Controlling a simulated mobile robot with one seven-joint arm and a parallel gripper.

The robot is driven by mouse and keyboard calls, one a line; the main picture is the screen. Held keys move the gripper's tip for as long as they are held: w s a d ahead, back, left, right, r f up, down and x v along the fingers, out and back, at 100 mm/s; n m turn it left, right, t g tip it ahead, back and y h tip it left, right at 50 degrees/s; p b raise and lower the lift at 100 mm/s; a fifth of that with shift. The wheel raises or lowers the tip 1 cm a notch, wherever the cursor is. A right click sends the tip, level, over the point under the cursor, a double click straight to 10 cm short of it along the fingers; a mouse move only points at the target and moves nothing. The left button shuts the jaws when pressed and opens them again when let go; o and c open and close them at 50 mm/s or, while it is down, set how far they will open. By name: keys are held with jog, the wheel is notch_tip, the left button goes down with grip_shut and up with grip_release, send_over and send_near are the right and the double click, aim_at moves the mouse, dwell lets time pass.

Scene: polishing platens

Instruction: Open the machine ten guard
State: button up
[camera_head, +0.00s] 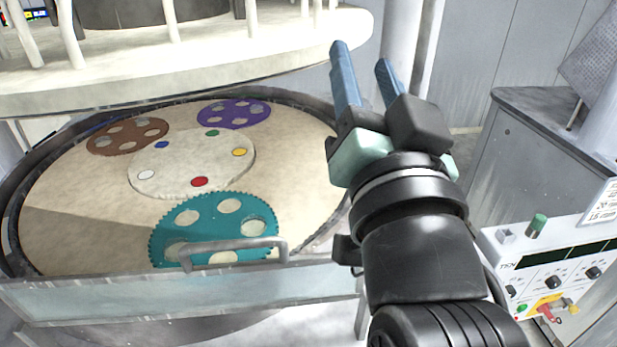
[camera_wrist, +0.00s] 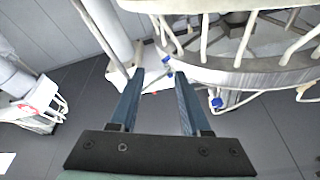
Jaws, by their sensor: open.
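The guard (camera_head: 190,293) is a clear panel with a metal top edge, standing across the front of the round polishing platen (camera_head: 300,205) in the head view. A grey bar handle (camera_head: 235,245) sits on its top edge, in front of a teal gear-shaped carrier (camera_head: 215,225). My gripper (camera_head: 366,75) is raised to the right of the platen, apart from the guard and its handle. Its two blue fingers are spread and empty. They also show apart in the wrist view (camera_wrist: 160,95), pointing past machine parts. The guard is not clear in the wrist view.
A control panel (camera_head: 550,275) with knobs, a green button and a red-yellow switch is at the lower right, by a grey cabinet (camera_head: 540,140). The large upper plate (camera_head: 200,65) overhangs the platen's back. Grey floor (camera_wrist: 270,145) shows open in the wrist view.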

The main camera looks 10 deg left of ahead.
notch_tip(320, 180, down, 9)
jog(key=w+a+m+g+y+p, duration=0.1)
jog(key=w+m+g+y, duration=0.1)
jog(key=g, duration=0.2)
jog(key=m+g+y+p, duration=0.3)
jog(key=g+y, duration=0.5)
jog(key=g, duration=0.1)
send_near(235, 247)
jog(key=p+x, duration=0.3)
jog(key=x, duration=0.6)
jog(key=shift+w+a, duration=0.15)
jog(key=shift+a, duration=0.1)
jog(key=shift+w+a+f+p, duration=0.25)
jog(key=shift+w+a+p, duration=0.15)
jog(key=shift+a, duration=0.15)
grip_shut()
